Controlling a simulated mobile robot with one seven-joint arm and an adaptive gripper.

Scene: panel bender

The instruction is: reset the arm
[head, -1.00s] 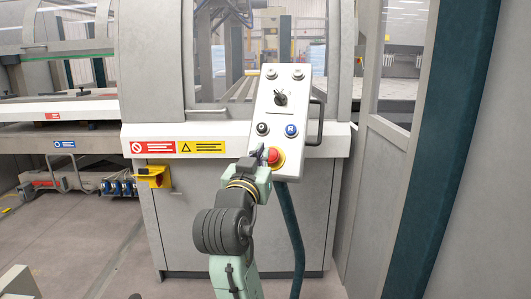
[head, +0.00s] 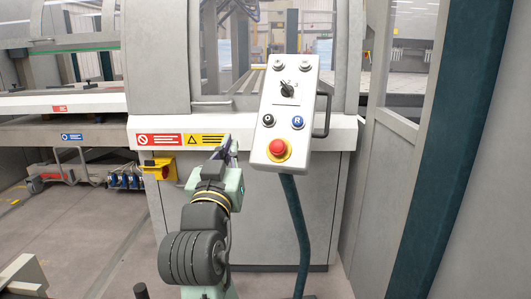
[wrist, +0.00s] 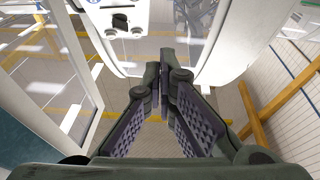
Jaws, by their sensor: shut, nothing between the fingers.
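My gripper (head: 230,148) is in front of the grey machine cabinet, to the left of the control box and apart from it. In the wrist view my gripper (wrist: 160,75) has its two fingertips together, with nothing between them. The white control box (head: 286,110) carries a red round button on a yellow ring (head: 278,149), a blue R button (head: 298,122), a black button (head: 268,120) and a rotary switch (head: 287,90). Part of the box also shows at the top of the wrist view (wrist: 120,22).
A dark hose (head: 297,225) hangs from the box to the floor. A yellow switch (head: 160,169) sticks out from the cabinet (head: 285,220) at left. A glazed frame with a dark teal post (head: 445,150) stands at right. Open floor (head: 70,240) lies at lower left.

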